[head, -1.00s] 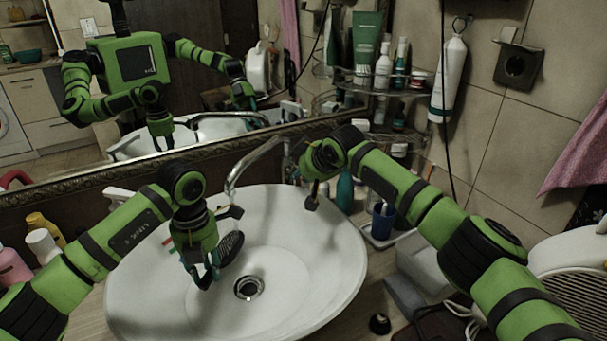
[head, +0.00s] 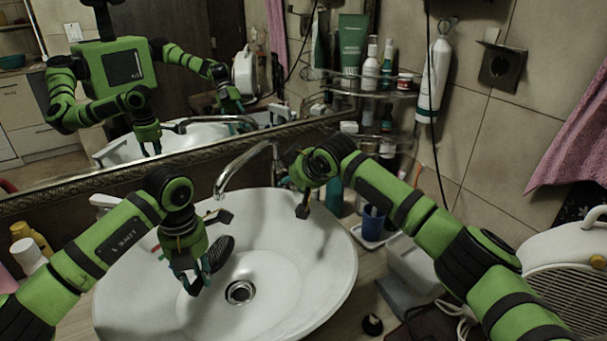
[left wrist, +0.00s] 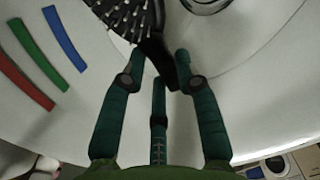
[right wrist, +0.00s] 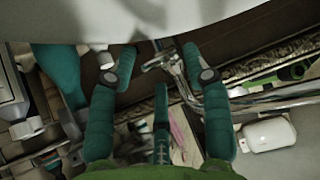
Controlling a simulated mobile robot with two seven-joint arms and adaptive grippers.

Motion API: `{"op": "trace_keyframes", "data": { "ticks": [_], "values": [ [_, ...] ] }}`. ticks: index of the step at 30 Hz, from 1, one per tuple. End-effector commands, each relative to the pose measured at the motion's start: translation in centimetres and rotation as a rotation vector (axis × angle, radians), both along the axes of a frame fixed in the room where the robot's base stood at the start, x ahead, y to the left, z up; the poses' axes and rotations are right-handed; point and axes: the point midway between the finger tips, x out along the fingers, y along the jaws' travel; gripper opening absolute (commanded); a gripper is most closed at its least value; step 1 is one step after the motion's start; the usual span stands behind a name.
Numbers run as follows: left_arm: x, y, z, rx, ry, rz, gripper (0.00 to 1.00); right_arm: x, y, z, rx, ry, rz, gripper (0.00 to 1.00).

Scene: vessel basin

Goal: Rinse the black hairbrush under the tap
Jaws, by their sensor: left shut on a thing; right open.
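The black hairbrush (head: 221,252) is over the white basin (head: 300,290), left of and behind the drain. My left gripper (head: 194,284) is shut on its handle. In the left wrist view the handle (left wrist: 155,52) is between the fingers (left wrist: 158,60), with the bristled head (left wrist: 130,14) up and left. The chrome tap (head: 232,172) has its spout over the basin, above and behind the brush. No water stream is visible. My right gripper (right wrist: 158,58) is open beside the tap body (right wrist: 165,62), with nothing held. In the head view its fingers are mostly hidden behind its wrist.
A blue cup (head: 373,222) and a teal bottle (head: 334,196) stand right of the basin. Glass shelves (head: 370,90) with bottles are in the corner. A mirror (head: 200,60) stands behind. The front right of the basin is clear.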

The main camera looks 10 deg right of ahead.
Motion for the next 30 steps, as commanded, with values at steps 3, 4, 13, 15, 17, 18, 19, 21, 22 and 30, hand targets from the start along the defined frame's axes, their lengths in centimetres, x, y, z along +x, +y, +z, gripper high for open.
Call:
{"op": "trace_keyframes", "data": {
  "ticks": [3, 4, 13, 15, 17, 18, 19, 21, 22, 30],
  "values": [
    [0.0, 0.0, 0.0, 0.000, -0.001, 0.000, 0.00, -1.1, -0.5, 1.1, -0.001, -0.004, 0.001, 0.49],
    [0.0, 0.0, 0.0, 0.000, -0.001, 0.000, 0.00, -1.4, -0.7, 1.4, -0.003, -0.003, 0.001, 0.49],
    [0.0, 0.0, 0.0, 0.000, -0.001, 0.000, 0.00, -5.3, -2.1, 5.0, -0.002, -0.001, 0.001, 0.49],
    [0.0, 0.0, 0.0, 0.000, -0.001, 0.000, 0.00, -6.0, -2.4, 5.8, -0.002, 0.000, 0.001, 0.49],
    [0.0, 0.0, 0.0, 0.000, -0.001, 0.000, 0.00, -6.6, -2.6, 6.3, -0.001, 0.002, 0.001, 0.49],
    [0.0, 0.0, 0.0, 0.000, -0.001, 0.000, 0.00, -6.9, -2.7, 6.5, -0.001, 0.003, 0.001, 0.49],
    [0.0, 0.0, 0.0, 0.000, -0.001, 0.000, 0.00, -7.1, -2.8, 6.7, -0.001, 0.003, 0.001, 0.49],
    [0.0, 0.0, 0.0, 0.000, -0.001, 0.000, 0.00, -7.4, -2.9, 6.9, -0.002, 0.004, 0.000, 0.49],
    [0.0, 0.0, 0.0, 0.000, -0.001, 0.000, 0.00, -7.5, -3.0, 7.0, -0.002, 0.003, 0.001, 0.49],
    [0.0, 0.0, 0.0, 0.000, -0.001, 0.000, 0.00, -7.6, -3.0, 7.1, -0.002, 0.005, 0.000, 0.49]
  ]
}}
